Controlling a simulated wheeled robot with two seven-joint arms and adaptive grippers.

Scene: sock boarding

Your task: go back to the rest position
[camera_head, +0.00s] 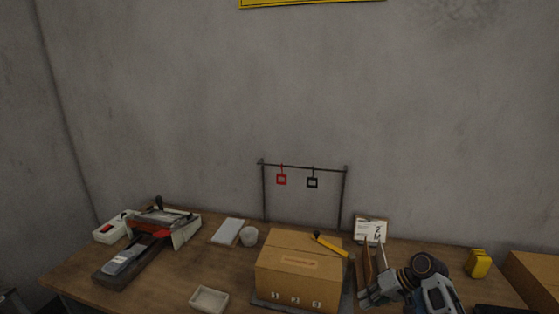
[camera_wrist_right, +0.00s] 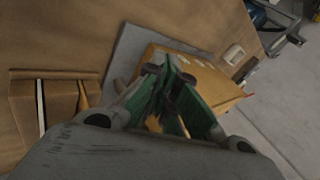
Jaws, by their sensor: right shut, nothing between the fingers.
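My right gripper (camera_head: 372,292) is at the lower right of the head view, just right of the cardboard box (camera_head: 298,266) and low over the table. In the right wrist view its green-padded fingers (camera_wrist_right: 168,92) are shut and empty, in front of the cardboard box (camera_wrist_right: 205,82). My left gripper is not in view.
A yellow-handled tool (camera_head: 330,245) lies on the box. A thin rack (camera_head: 303,166) with red and black tags stands behind. A holder (camera_wrist_right: 62,108) with upright pieces is close beside my right gripper. Left are a clamp device (camera_head: 150,240) and a white dish (camera_head: 209,298).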

